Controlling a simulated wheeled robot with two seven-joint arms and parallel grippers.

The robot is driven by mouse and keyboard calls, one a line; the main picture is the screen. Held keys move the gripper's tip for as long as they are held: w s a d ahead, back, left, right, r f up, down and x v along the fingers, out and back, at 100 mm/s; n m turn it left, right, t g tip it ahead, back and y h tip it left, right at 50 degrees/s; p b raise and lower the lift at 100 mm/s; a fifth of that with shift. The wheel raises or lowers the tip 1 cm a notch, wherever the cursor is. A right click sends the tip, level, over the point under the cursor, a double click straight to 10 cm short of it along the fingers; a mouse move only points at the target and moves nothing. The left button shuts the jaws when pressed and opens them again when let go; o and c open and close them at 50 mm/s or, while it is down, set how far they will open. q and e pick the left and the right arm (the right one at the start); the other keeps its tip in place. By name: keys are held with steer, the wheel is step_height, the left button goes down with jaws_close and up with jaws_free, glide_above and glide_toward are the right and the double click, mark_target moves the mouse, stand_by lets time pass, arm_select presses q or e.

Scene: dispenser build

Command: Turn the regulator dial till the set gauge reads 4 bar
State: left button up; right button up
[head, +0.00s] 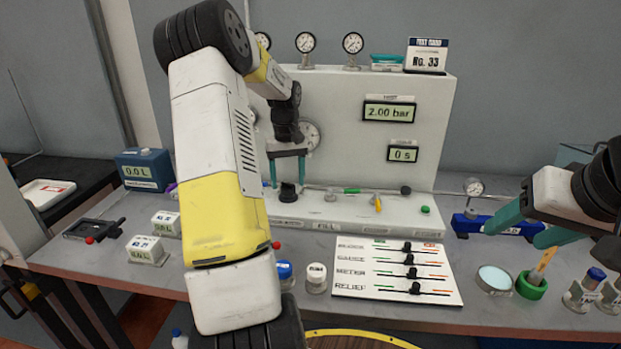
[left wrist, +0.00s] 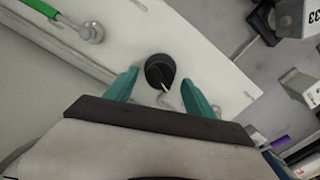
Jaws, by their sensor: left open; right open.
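The black regulator dial (head: 288,192) sits on the white bench ledge, below the upright panel. In the left wrist view the dial (left wrist: 160,72) is a round black knob with a pale pointer mark. My left gripper (head: 287,184) is open above it, with one teal fingertip on each side; the wrist view shows gaps between fingers (left wrist: 160,88) and dial. A round dial gauge (head: 311,135) on the panel is partly hidden by my left arm, and its needle is unreadable. A display (head: 389,112) reads 2.00 bar. My right gripper (head: 522,228) is open and empty at the right.
Small gauges (head: 352,43) stand on top of the panel. A lower display (head: 402,154) reads 0 s. A slider board (head: 397,270) lies in front. A blue stand with a gauge (head: 473,188) is beside my right gripper. A green lever (head: 352,190) lies right of the dial.

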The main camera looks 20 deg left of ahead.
arm_select(q)
steer(key=shift+f, duration=0.75)
jaws_close()
steer(key=shift+m, duration=0.3)
steer(key=m, duration=1.2)
steer(key=shift+m, duration=0.3)
